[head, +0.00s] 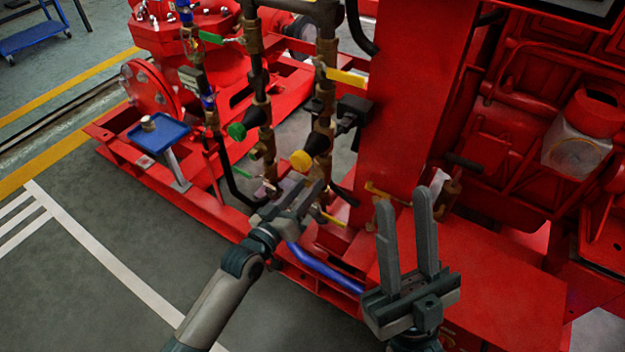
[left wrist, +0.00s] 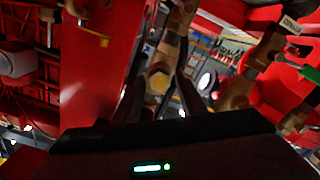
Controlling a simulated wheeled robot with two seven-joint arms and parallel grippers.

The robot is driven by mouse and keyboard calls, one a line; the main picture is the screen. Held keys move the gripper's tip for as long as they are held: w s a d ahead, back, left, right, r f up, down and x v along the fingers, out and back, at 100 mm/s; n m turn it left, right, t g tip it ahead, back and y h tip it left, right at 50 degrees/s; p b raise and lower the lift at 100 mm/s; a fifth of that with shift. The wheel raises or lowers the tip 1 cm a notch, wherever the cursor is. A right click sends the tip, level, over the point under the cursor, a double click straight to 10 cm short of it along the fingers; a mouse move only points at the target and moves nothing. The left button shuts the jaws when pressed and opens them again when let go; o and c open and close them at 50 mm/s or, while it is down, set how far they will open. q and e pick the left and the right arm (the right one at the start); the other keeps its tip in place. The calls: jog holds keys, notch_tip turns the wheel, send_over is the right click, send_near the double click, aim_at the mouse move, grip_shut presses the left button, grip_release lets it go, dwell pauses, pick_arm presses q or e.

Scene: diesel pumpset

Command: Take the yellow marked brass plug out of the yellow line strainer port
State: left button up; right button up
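The plug shows in the left wrist view as a yellow hexagonal face (left wrist: 158,83) on a brass fitting, between my left fingers. In the head view my left gripper hides it. My left gripper (head: 307,184) is at the lower end of the right-hand brass pipe line, just below a round yellow cap (head: 301,160). Its fingers look open, one on each side of the plug; whether they touch it I cannot tell. My right gripper (head: 402,197) is open and empty, pointing up in front of the red panel.
A blue tray (head: 178,130) on a post holds a small brass-coloured part (head: 148,123). A neighbouring line has a green cap (head: 236,131). Yellow valve handles (head: 345,77) stick out near the pipes. A red column (head: 410,100) stands to the right. Floor at lower left is clear.

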dwell(0.6)
pick_arm(q)
grip_shut()
jog(key=shift+p, duration=0.5)
